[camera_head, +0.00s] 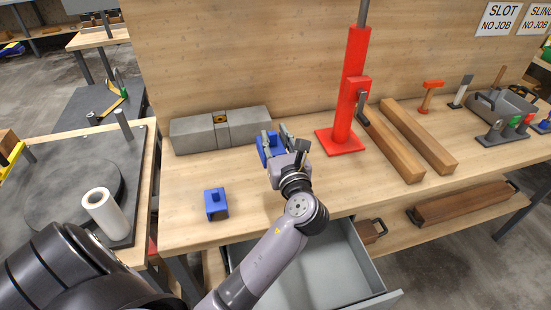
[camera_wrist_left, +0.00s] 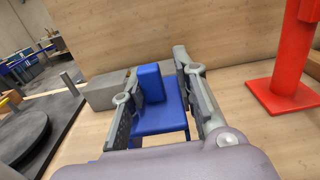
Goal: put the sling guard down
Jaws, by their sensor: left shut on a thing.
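A blue sling guard (camera_head: 269,147) is between the fingers of my left gripper (camera_head: 277,140), in front of the grey concrete block. In the wrist view the blue guard (camera_wrist_left: 160,117) is angled, with a raised block at its far end, and a finger lies along each side. My left gripper (camera_wrist_left: 155,88) is shut on it. Whether the guard touches the table is hard to tell. A second blue guard (camera_head: 216,204) rests on the wooden table (camera_head: 180,232), left of my gripper. My right gripper is not in view.
The grey concrete block (camera_head: 192,134) lies along the back panel. A red stand (camera_head: 342,140) and two wooden beams (camera_head: 418,136) are to the right. An open grey drawer (camera_head: 345,262) juts out below the front edge. Bare tabletop lies around the second guard.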

